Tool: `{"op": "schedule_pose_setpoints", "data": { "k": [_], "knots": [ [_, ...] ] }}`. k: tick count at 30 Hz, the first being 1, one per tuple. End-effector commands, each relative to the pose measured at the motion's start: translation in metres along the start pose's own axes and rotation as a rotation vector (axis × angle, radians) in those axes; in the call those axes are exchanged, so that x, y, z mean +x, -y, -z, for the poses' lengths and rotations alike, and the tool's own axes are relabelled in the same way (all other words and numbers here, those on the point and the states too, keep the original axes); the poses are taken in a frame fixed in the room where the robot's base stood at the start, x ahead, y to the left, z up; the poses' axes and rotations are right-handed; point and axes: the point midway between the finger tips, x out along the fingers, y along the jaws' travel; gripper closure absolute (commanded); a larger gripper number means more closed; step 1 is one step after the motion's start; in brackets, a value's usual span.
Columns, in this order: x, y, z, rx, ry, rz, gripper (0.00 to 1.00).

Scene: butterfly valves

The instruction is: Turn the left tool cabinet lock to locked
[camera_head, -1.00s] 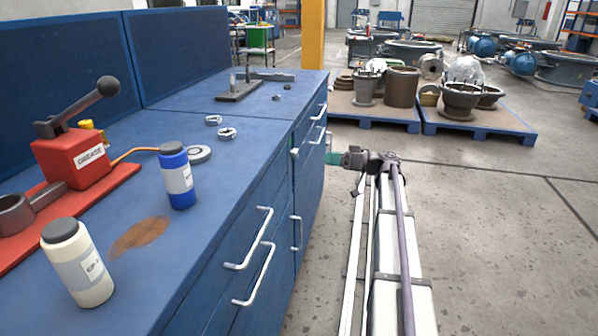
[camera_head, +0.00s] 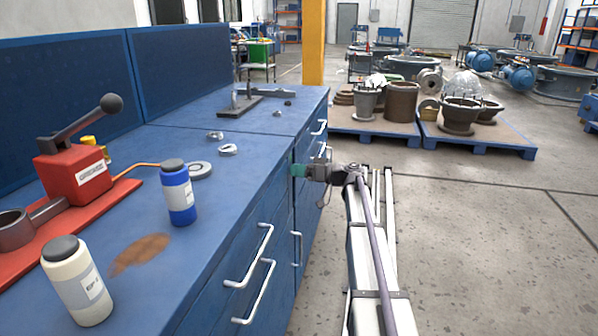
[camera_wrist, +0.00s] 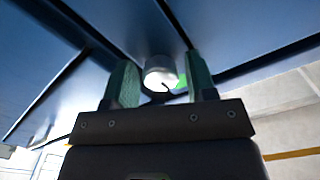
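The tool cabinet (camera_head: 262,215) is blue, with silver bar handles on its front. The lock is a short silver cylinder (camera_wrist: 160,70) on a blue cabinet face in the wrist view. A dark line shows near its lower edge, but I cannot tell its setting. My gripper (camera_wrist: 161,80) has green fingers, one on each side of the lock, with a narrow gap at each side. It is open. In the head view my gripper (camera_head: 298,170) is at the cabinet's front edge, just below the worktop, and hides the lock. A small bright green spot (camera_wrist: 193,89) shows right of the lock.
A red grease pump (camera_head: 72,172), a blue bottle (camera_head: 178,195), a cream bottle (camera_head: 75,285) and metal rings stand on the worktop. Drawer handles (camera_head: 262,250) stick out nearer me. Pallets (camera_head: 480,145) with castings lie behind. The floor at right is clear.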

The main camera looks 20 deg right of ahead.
Motion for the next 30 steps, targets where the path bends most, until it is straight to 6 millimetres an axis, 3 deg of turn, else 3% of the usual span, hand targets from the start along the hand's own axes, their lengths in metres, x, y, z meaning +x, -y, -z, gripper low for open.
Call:
{"op": "schedule_pose_setpoints", "data": {
  "k": [2, 12, 23, 30],
  "knots": [
    [-0.0001, 0.0, 0.0, 0.0, 0.0, 0.0, 0.56],
    [-0.0002, 0.0, -0.0001, 0.0, 0.0, 0.0, 0.89],
    [-0.0002, 0.0001, -0.0001, 0.047, 0.0, 0.0, 0.89],
    [-0.0003, 0.0005, 0.0, 0.185, 0.001, 0.0, 0.89]
  ]
}}
